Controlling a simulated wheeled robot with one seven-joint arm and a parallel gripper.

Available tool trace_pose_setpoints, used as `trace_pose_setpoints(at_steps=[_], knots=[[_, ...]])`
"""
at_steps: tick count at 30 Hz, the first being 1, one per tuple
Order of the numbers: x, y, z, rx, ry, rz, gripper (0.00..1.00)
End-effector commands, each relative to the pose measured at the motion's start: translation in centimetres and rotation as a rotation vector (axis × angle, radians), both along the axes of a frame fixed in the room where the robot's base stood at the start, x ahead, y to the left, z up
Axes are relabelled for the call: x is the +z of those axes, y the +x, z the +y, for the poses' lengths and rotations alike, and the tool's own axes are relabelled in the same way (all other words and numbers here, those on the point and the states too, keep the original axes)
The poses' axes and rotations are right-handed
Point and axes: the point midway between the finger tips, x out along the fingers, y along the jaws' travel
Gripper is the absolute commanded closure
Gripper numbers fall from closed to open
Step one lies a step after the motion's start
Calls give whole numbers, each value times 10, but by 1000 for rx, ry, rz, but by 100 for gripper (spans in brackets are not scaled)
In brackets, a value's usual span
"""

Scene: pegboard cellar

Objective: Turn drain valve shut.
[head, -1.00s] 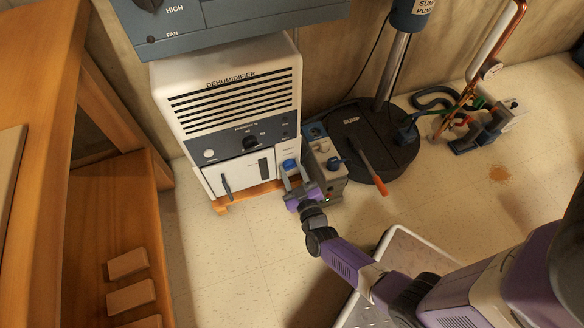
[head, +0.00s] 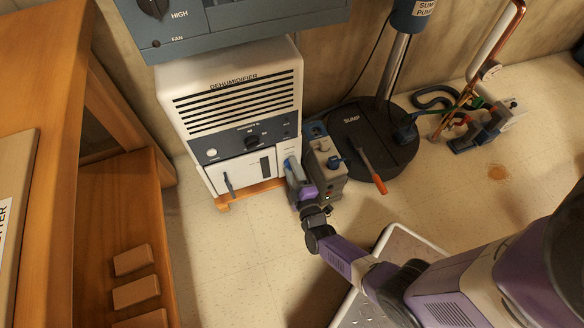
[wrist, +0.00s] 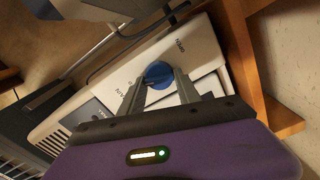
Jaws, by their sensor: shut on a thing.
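The drain valve is a round blue knob (wrist: 158,73) on the lower right front of the white dehumidifier (head: 236,90). In the wrist view it sits between my two fingers, with partly readable lettering on the white panel around it. My gripper (wrist: 160,84) is shut on the knob, one finger on each side. In the head view my gripper (head: 292,172) is seen nearly edge-on against the dehumidifier's front and hides most of the knob. I cannot tell the valve's exact setting.
A grey box (head: 325,172) with a blue knob stands just right of my gripper. Beyond it is the dark sump lid (head: 360,135) with an orange-ended lever (head: 372,172). A wooden bench (head: 115,230) is at left.

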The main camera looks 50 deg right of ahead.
Motion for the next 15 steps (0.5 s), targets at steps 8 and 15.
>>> trace_pose_setpoints(at_steps=[8, 15], knots=[[-2, -1, 1, 1, -167, 115, 100], [-2, -1, 1, 1, -253, 173, 100]])
